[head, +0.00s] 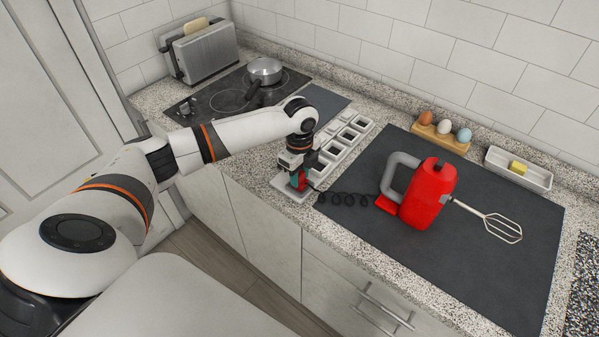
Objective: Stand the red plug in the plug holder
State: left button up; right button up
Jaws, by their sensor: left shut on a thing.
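My left gripper (299,181) reaches down at the front edge of the counter and is shut on the red plug (303,179). Only a small red part of the plug shows between the dark fingers. A light grey plate (280,184), seemingly the plug holder or part of it, lies right under the gripper. I cannot tell whether the plug touches it or is seated in it. A pale strip with several dark square openings (357,127) runs back from there. A black coiled cord (343,199) leads from the gripper towards the red hand mixer (428,194). My right gripper is not in view.
The mixer lies on a dark mat (480,265), its whisk pointing right. A pot (265,71) is on the hob, with a toaster (203,53) beyond.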

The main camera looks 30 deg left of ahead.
aim_at(300, 174)
pick_arm(q)
jog(key=o, duration=1)
jog(key=shift+f, duration=0.1)
jog(key=shift+c, duration=0.2)
notch_tip(300, 174, up, 12)
jog(key=b, duration=0.2)
jog(key=shift+b, duration=0.35)
